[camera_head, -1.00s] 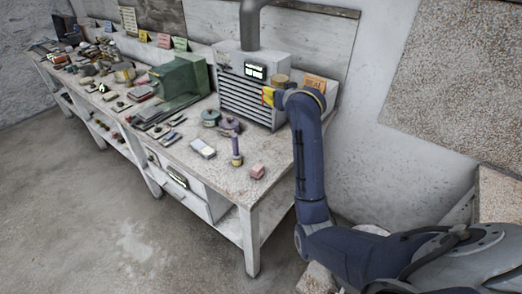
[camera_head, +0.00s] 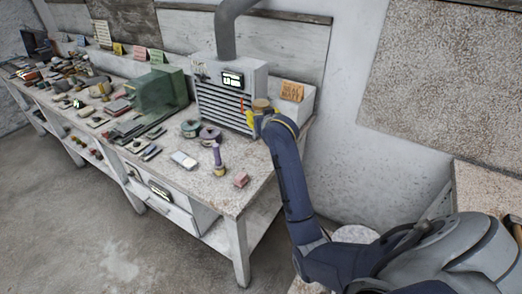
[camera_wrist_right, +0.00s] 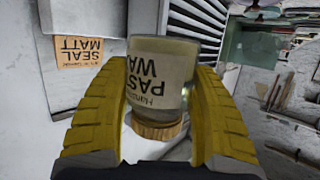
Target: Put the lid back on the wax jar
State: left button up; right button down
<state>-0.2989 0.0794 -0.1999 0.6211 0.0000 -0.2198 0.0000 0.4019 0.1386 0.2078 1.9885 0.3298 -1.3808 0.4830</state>
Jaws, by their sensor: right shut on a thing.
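The wax jar (camera_wrist_right: 160,82) is a glass jar with a cream "PASTE WAX" label, its lettering upside down in the wrist view. A round brown-orange lid (camera_wrist_right: 157,130) sits against its end at the bottom of that picture. My right gripper (camera_wrist_right: 160,75) is shut on the jar, a yellow finger on each side. In the head view my right gripper (camera_head: 253,119) is in front of the grey vented machine, with the brown top of the held jar (camera_head: 261,104) showing just above it. I cannot tell how tightly the lid is seated. My left gripper is out of view.
The grey vented machine (camera_head: 212,97) and an orange "SEAL MATT" card (camera_head: 292,91) stand behind. The bench's front right corner is mostly bare.

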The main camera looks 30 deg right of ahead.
notch_tip(320, 180, down, 11)
jog(key=shift+r, duration=0.1)
dwell(0.4)
jog(key=shift+f, duration=2.15)
jog(key=shift+f, duration=0.15)
jog(key=shift+c, duration=1.9)
grip_release()
jog(key=v, duration=1.2)
